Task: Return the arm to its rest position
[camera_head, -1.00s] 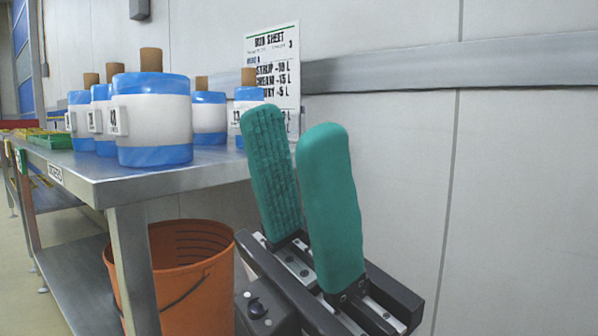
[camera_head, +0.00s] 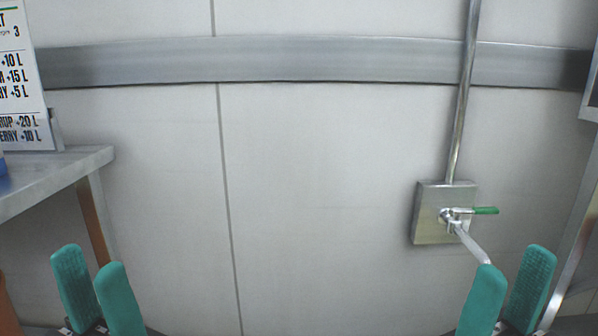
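My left gripper (camera_head: 93,275) is at the lower left of the head view. Its two teal fingers point up and stand apart, with nothing between them. My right gripper (camera_head: 510,275) is at the lower right, also with two teal fingers apart and nothing between them. Both grippers sit low in the picture, roughly level with each other. Most of both arms is hidden below the picture's bottom edge.
A steel table (camera_head: 60,178) juts in at the left, above my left gripper. A printed sheet (camera_head: 18,85) stands on it. A wall valve box (camera_head: 430,225) with a green handle and pipe is behind my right gripper. The middle is bare wall.

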